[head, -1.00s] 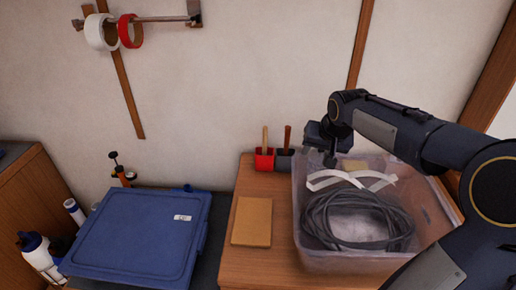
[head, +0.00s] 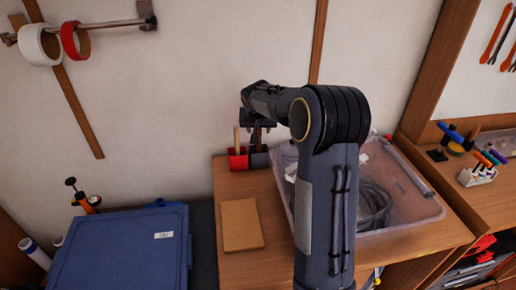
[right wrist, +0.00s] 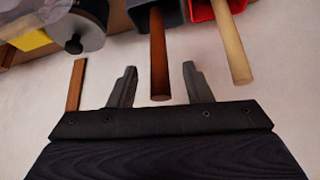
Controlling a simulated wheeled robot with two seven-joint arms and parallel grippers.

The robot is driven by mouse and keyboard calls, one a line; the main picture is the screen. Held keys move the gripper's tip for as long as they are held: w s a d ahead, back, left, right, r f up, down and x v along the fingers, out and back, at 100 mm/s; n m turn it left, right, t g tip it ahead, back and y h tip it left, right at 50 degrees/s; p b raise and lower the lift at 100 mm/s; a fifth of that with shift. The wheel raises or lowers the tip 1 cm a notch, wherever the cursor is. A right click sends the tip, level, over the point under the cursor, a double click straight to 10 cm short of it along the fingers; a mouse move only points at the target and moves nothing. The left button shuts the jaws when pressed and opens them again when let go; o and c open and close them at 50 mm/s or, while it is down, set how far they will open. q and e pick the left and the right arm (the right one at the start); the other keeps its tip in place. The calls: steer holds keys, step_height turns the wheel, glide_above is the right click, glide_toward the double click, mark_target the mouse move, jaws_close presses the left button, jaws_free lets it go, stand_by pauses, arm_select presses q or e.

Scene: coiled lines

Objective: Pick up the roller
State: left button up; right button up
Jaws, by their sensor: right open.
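No roller head shows plainly. A dark brown handle (right wrist: 158,50) stands up out of a dark grey holder (head: 260,160) on the wall side of the wooden bench; whatever is below it is hidden. A pale wooden handle (right wrist: 232,45) stands in the red holder (head: 237,161) beside it. My right gripper (head: 258,124) is open above the dark grey holder. In the right wrist view its fingers (right wrist: 158,78) lie on either side of the brown handle, with gaps on both sides. My left gripper is out of view.
A clear bin (head: 415,215) with coiled dark line stands right of the holders, partly behind my right arm. A tan block (head: 241,224) lies on the bench. A blue lidded box (head: 120,250) is at left. Tape rolls (head: 40,45) hang on a wall bar.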

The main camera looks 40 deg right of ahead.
steer(key=x, duration=0.2)
steer(key=shift+w+d+f, duration=0.15)
steer(key=shift+f, duration=0.05)
jaws_close()
